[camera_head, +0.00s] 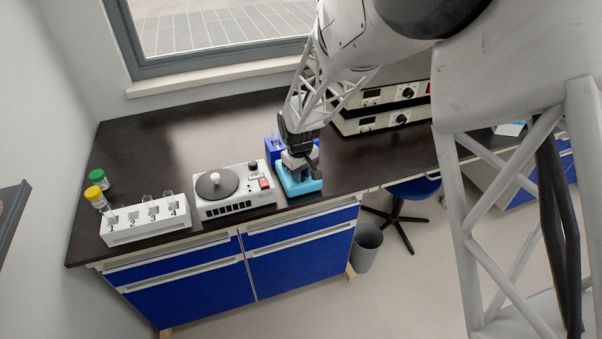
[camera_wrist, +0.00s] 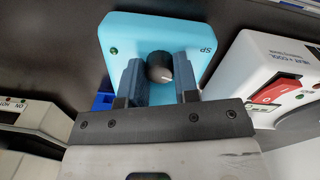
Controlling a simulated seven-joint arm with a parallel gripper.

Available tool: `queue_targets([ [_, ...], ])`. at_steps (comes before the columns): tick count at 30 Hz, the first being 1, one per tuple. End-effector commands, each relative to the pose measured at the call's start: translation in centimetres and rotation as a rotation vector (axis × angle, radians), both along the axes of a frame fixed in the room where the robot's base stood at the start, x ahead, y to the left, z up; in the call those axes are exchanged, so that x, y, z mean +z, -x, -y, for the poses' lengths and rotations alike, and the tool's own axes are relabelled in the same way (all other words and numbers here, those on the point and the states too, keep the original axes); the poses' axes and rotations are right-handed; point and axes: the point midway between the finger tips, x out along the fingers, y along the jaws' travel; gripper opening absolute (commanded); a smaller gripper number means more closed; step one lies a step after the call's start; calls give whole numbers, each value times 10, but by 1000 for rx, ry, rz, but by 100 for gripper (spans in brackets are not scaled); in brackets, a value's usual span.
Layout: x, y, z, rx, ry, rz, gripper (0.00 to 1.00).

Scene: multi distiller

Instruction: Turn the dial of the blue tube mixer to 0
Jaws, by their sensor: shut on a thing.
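The light-blue tube mixer (camera_head: 299,184) stands on the dark bench under my gripper. It fills the top middle of the wrist view (camera_wrist: 125,30), with small "SP" lettering at its right edge and a small green spot at its left. Its dark round dial (camera_wrist: 160,66) has a pale pointer mark, pointing towards the lower right in the wrist view. My gripper (camera_wrist: 158,76) has its two dark-blue fingers on either side of the dial and is shut on it. In the head view, my gripper (camera_head: 300,157) covers the dial. No number scale is readable.
A white hot-plate stirrer (camera_head: 236,204) with a red switch stands close left of the mixer. A numbered white rack (camera_head: 145,231) is farther left. A dark-blue device (camera_head: 272,149) sits behind the mixer. Stacked cream instruments (camera_head: 372,122) stand to the right.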

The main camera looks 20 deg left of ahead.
Motion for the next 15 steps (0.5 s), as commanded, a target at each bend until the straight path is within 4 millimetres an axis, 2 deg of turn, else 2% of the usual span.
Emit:
queue_targets([
  [15, 1, 0, 0, 42, -1, 0, 5],
])
